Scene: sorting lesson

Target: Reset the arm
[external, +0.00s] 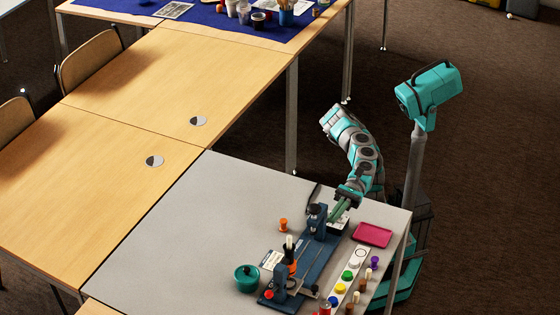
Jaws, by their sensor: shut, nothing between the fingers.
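My arm bends down from beside my column to the right part of the grey table (190,215). My gripper (340,209) points down and left at the table's right part, by the far end of a dark blue rack-like fixture (318,255). Its fingers are shut with nothing seen between them. They are small in this view, and I cannot tell whether they touch the fixture.
A magenta tray (372,234) lies right of the gripper. A white strip (350,275) with coloured round pieces lies in front. A teal pot (247,278) and an orange piece (283,225) stand left of the fixture. The table's left part is clear. Wooden tables (180,70) adjoin it.

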